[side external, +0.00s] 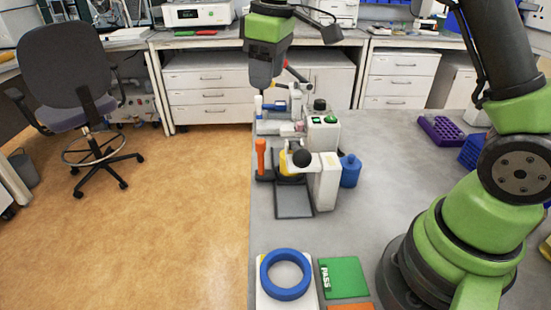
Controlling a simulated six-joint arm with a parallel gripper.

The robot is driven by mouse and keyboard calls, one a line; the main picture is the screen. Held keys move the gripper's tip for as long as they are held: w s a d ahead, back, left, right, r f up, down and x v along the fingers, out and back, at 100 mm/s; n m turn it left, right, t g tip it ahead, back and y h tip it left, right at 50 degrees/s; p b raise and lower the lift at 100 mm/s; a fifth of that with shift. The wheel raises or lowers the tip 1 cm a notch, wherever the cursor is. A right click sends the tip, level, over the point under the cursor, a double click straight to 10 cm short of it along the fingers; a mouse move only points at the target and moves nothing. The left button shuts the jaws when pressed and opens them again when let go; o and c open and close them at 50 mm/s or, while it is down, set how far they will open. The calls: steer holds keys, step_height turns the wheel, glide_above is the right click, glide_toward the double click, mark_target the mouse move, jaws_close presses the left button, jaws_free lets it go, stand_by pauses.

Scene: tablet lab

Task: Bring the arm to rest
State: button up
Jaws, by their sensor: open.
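My gripper (263,86) hangs pointing down under the green wrist at the top middle, above the far end of the bench's left edge. Its dark grey body shows; the fingers are small and hard to make out, and I see nothing held. It appears above and behind the white bench device (327,180), with a gap in the picture between them. My arm reaches in from the right, and its upper links leave the top of the frame.
The grey bench (390,215) has free room right of the device. An orange-topped post (261,155) and blue container (350,170) flank it. In front lie a blue ring (286,274) and green PASS pad (343,278). A purple rack (441,130) is far right.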

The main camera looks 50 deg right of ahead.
steer(key=s+a+r+m+t, duration=0.2)
steer(key=s+r+m+t, duration=0.15)
steer(key=s+r, duration=0.65)
steer(key=s+f+m+t, duration=0.1)
steer(key=s+f+m, duration=0.1)
steer(key=s, duration=0.4)
steer(key=s+a+f+m+t+y, duration=0.1)
steer(key=s+f+m, duration=0.1)
steer(key=s, duration=0.4)
steer(key=shift+s+m+y, duration=0.2)
steer(key=shift+m+y, duration=0.1)
steer(key=shift+m, duration=0.35)
steer(key=shift+a, duration=0.1)
